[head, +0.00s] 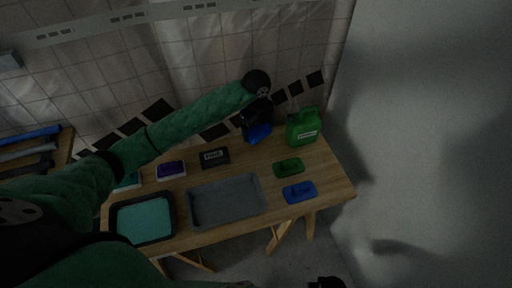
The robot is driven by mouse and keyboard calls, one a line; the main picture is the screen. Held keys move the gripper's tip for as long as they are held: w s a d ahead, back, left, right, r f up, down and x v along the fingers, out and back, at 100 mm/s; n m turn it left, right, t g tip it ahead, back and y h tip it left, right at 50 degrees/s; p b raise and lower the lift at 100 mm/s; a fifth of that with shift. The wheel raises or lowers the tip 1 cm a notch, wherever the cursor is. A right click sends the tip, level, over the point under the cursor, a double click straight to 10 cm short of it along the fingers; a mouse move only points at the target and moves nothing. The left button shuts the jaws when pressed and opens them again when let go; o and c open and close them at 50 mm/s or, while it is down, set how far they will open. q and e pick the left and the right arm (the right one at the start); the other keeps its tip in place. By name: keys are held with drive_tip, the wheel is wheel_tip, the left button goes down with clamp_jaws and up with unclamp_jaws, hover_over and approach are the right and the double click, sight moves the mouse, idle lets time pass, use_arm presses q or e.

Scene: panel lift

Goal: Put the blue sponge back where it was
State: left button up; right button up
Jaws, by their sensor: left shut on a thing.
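My left arm reaches across from the left, and my left gripper (257,125) is over the back of the table, pointing down. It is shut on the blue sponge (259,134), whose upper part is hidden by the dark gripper. I cannot tell whether the sponge touches the tabletop.
The wooden table (328,178) carries a green canister (303,128), a green handled block (288,168), a blue handled block (299,191), a grey tray (227,200), a black label box (214,157), a purple sponge (171,169) and a teal-filled tray (144,221).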

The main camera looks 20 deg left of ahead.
use_arm(q)
drive_tip(key=shift+w+a+f, duration=0.25)
drive_tip(key=shift+a+f, duration=0.2)
drive_tip(key=shift+a, duration=0.25)
drive_tip(key=p, duration=0.2)
hover_over(254, 151)
wheel_tip(254, 151, down, 5)
drive_tip(key=shift+f, duration=0.15)
drive_tip(key=shift+f+p, duration=0.8)
drive_tip(key=shift+f, duration=1.35)
use_arm(e)
wheel_tip(254, 151, down, 10)
drive_tip(key=s+d, duration=0.1)
drive_tip(key=d, duration=0.1)
drive_tip(key=shift+s+r, duration=0.25)
drive_tip(key=shift+s, duration=0.1)
use_arm(q)
drive_tip(key=shift+f, duration=0.1)
use_arm(e)
drive_tip(key=shift+d, duration=0.1)
use_arm(q)
drive_tip(key=o, duration=0.8)
drive_tip(key=shift+o, duration=0.2)
use_arm(e)
drive_tip(key=shift+r, duration=0.1)
drive_tip(key=shift+r, duration=0.1)
